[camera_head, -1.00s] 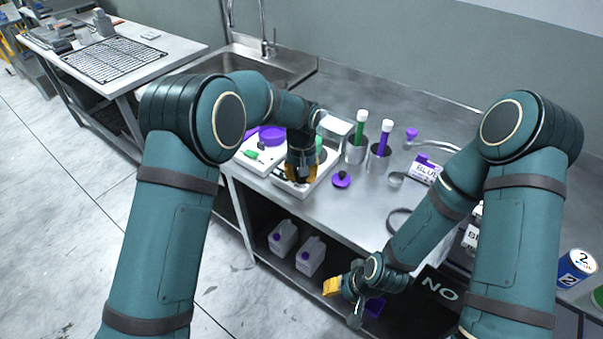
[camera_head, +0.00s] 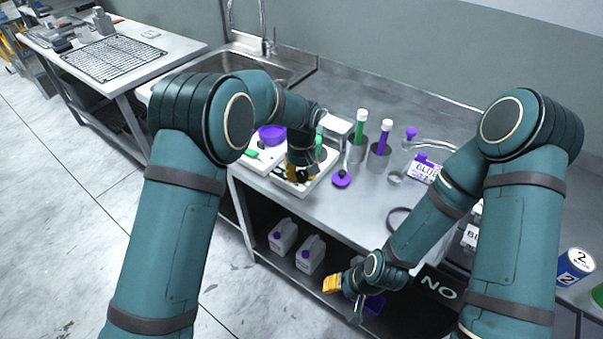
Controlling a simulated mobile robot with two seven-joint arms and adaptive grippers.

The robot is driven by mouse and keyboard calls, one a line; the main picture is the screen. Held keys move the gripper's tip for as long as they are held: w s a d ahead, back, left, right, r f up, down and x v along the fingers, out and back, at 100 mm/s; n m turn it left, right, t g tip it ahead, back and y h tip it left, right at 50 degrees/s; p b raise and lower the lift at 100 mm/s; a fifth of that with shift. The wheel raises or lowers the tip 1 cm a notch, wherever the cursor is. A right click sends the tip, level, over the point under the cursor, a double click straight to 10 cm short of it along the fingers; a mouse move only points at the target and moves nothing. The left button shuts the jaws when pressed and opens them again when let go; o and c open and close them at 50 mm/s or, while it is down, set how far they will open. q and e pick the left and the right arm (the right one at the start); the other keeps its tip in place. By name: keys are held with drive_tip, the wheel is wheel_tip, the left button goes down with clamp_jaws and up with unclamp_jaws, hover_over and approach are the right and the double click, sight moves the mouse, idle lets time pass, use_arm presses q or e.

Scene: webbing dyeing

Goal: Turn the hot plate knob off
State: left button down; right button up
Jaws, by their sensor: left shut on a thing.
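The hot plate (camera_head: 282,183) looks like a low white unit near the front edge of the steel counter. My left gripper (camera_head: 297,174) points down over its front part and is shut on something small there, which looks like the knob. The fingers cover the knob, so its setting is hidden. My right gripper (camera_head: 332,284) hangs low in front of the counter, away from the hot plate. Its yellow finger pads show, but any gap between them is too small to tell.
A purple bowl (camera_head: 271,135) sits just left of the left gripper. White jugs (camera_head: 310,254) stand on the lower shelf.

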sight(301, 172)
use_arm(q)
drive_tip(key=c, duration=0.8)
unclamp_jaws()
drive_tip(key=shift+o, duration=0.2)
wheel_tip(301, 172, up, 12)
drive_tip(key=shift+s+f, duration=0.1)
